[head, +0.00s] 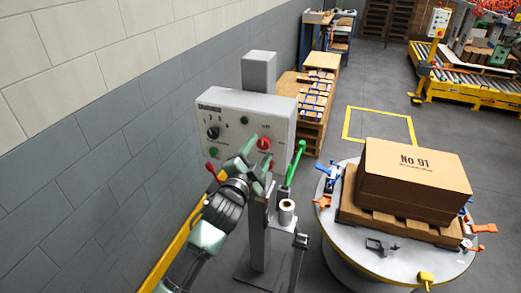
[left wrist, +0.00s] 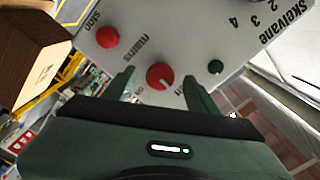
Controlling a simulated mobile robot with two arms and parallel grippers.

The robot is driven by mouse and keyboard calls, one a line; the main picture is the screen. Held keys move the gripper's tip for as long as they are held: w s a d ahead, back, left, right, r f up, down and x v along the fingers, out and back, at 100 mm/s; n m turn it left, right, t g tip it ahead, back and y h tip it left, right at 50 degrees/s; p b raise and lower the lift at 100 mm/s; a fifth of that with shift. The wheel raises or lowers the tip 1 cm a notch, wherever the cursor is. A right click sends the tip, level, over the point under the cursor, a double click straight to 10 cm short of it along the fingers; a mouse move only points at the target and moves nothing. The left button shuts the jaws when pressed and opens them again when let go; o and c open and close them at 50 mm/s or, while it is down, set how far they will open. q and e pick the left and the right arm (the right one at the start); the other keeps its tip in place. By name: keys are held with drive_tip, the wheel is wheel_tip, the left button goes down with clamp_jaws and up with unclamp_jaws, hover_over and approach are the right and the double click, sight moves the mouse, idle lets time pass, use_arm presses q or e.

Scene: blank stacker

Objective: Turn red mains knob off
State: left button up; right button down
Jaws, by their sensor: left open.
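The red mains knob (head: 264,143) sits on the right half of the light grey control box (head: 228,107). In the left wrist view, this round red knob (left wrist: 160,75) lies between my fingertips, with the label "mains" beside it. I cannot tell its exact pointer position. My left gripper (head: 250,155) is open in front of the box; in the left wrist view its two fingers (left wrist: 163,88) stand on either side of the knob. I cannot tell whether they touch it. My right gripper is not in view.
A red stop button (left wrist: 107,37) is close to the mains knob. A black selector knob (head: 213,132) is on the box's left. A bright green lever (head: 297,158) stands beside the box. A turntable (head: 345,245) carries a carton (head: 412,180).

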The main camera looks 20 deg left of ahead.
use_arm(q)
drive_tip(key=s+b, duration=0.1)
drive_tip(key=s, duration=0.5)
drive_tip(key=shift+a, duration=0.1)
drive_tip(key=shift+f, duration=0.1)
